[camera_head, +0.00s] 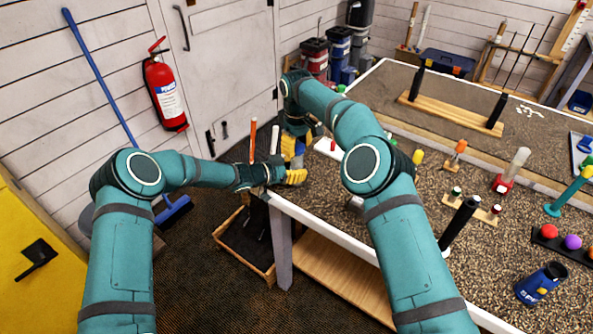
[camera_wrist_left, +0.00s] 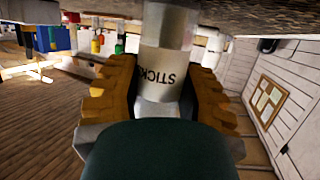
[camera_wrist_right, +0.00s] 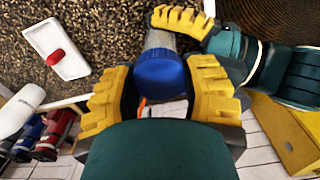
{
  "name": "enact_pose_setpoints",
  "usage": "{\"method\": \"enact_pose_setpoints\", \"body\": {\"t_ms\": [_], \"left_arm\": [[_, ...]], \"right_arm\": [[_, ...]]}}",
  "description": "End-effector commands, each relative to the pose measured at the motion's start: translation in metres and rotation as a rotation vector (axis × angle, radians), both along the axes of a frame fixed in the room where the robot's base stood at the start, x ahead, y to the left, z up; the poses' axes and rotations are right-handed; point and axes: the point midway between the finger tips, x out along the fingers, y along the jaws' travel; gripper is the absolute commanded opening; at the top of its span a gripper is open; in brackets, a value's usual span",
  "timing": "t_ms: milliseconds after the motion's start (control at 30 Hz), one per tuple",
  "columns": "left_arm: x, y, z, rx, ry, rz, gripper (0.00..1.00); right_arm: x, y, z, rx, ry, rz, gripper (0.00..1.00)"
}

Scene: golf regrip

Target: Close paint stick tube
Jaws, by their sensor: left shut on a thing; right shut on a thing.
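The paint stick tube is a pale grey cylinder with dark "STICK" lettering, seen in the left wrist view (camera_wrist_left: 166,70). My left gripper (camera_head: 294,176) is shut around the tube's body. A blue cap (camera_wrist_right: 158,72) sits at the tube's end, lined up with it in the right wrist view. My right gripper (camera_wrist_right: 160,84) is shut on the cap from two sides. Both grippers hold tube and cap above the table's near left corner, the right one above the left. The fingers hide much of the tube. Whether the cap is fully seated cannot be told.
A white tray (camera_wrist_right: 76,46) with a small red piece (camera_wrist_right: 55,57) lies close by on the speckled table. The white table edge (camera_head: 330,217) runs below my arms. A wooden bin (camera_head: 247,262) stands on the floor. Several racks and bottles stand farther right.

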Motion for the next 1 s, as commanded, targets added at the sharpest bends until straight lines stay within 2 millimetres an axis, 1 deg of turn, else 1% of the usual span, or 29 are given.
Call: {"method": "enact_pose_setpoints", "body": {"t_ms": [33,67,100,133,433,533,700,800,1000], "left_arm": [[0.000,0.000,-0.001,0.001,0.001,0.000,0.00],[0.000,0.000,-0.001,0.001,0.001,0.000,0.00],[0.000,0.000,-0.001,0.001,0.001,0.000,0.00],[0.000,0.000,-0.001,0.001,0.001,0.000,0.00],[0.000,0.000,-0.001,0.001,0.001,0.000,0.00],[0.000,0.000,-0.001,0.001,0.001,0.000,0.00],[0.000,0.000,-0.001,0.002,0.001,0.000,0.00],[0.000,0.000,-0.001,0.002,0.001,0.000,0.00],[0.000,0.000,-0.001,0.001,0.001,0.000,0.00]], "right_arm": [[0.000,0.000,0.000,-0.001,0.001,0.000,0.02],[0.000,0.000,0.000,-0.001,0.001,0.000,0.59],[0.000,0.000,0.000,-0.001,0.001,0.001,0.73],[0.000,0.000,0.000,-0.001,0.001,0.001,0.75],[0.000,0.000,0.002,0.000,0.000,0.001,0.75],[0.001,0.000,0.011,0.000,-0.003,0.000,0.75],[0.000,0.001,0.033,0.000,-0.003,0.001,0.75],[0.000,0.000,0.042,0.000,-0.001,0.001,0.75],[0.000,0.000,0.045,0.000,0.000,0.002,0.75]]}}
